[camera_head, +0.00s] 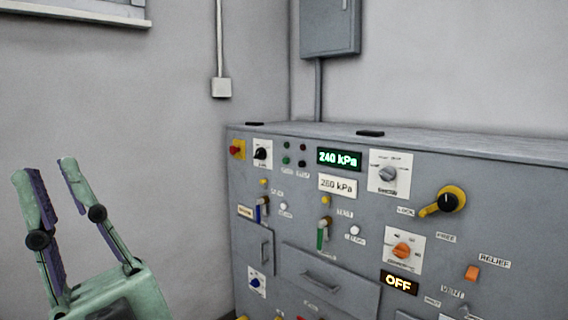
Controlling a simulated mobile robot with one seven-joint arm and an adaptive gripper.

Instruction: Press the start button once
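A grey control cabinet (265,215) fills the right half of the view. Small labels sit under these, too small to read surely, so I cannot tell which one is the start button. A green display (339,158) to their right reads 240 kPa. My gripper (44,168) is at the left, fingers pointing up and spread apart. It is open, empty and well apart from the cabinet in the picture.
A red knob on yellow (237,149), black knob (261,153), grey dial (388,174), yellow-black rotary handle (450,200), orange dial (402,250) and orange relief button (472,272) crowd the panel. A drawer handle (320,281) juts out below.

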